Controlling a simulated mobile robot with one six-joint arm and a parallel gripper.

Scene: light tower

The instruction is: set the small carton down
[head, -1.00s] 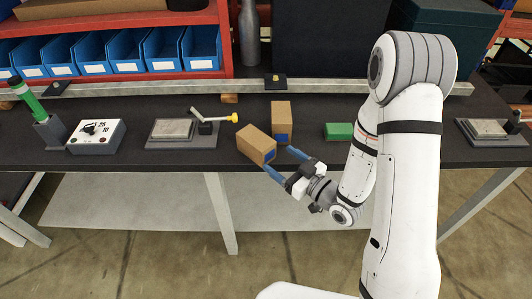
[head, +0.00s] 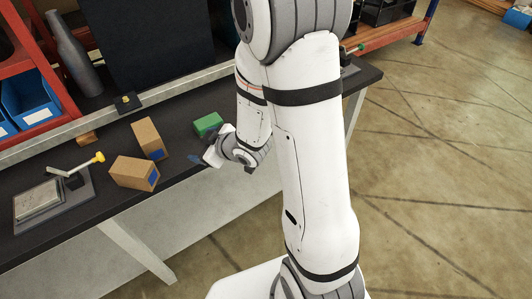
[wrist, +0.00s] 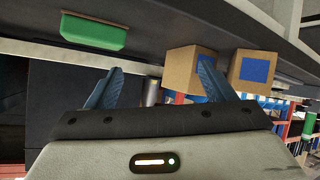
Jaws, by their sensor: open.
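A brown carton with a blue label (head: 133,173) rests on the dark bench near its front edge, at the left of the head view. It also shows at the right in the wrist view (wrist: 248,72). A second brown carton (head: 147,136) stands just behind it and shows in the wrist view (wrist: 185,72). My gripper (head: 197,159) is to the right of both cartons, apart from them. Its two blue fingers (wrist: 158,80) are spread with nothing between them. My arm hides part of the gripper in the head view.
A green block (head: 208,124) lies on the bench behind my gripper. A grey fixture with a yellow-tipped handle (head: 85,168) is left of the cartons. A metal rail (head: 165,91) runs along the back. Bare bench lies between the front carton and my gripper.

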